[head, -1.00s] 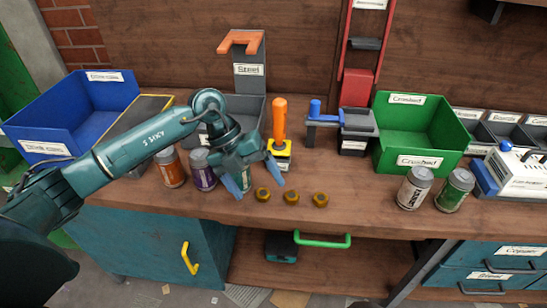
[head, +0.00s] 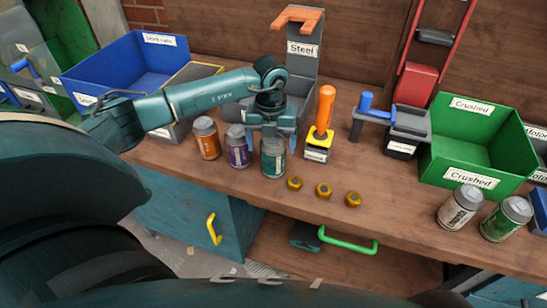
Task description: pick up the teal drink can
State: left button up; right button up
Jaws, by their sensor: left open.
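The teal drink can (head: 273,160) stands upright on the workbench, at the right end of a row with a purple can (head: 238,148) and an orange can (head: 206,138). My left gripper (head: 273,146) is open and points down at the teal can, with its fingers at the can's upper part, one on each side. I cannot tell whether the fingers touch it. The can's top is partly hidden by the gripper. My right gripper is not in view.
An orange-handled tool (head: 322,118) stands just right of the gripper. Several brass nuts (head: 323,190) lie in front. A blue bin (head: 135,60) is at left and a green bin (head: 475,140) at right. A white can (head: 460,207) and a green can (head: 507,218) stand at right.

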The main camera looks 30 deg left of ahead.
pick_arm(q)
jog(key=f, duration=0.4)
jog(key=shift+d+f+p, duration=0.3)
jog(key=shift+p, duration=0.05)
jog(key=c, duration=1)
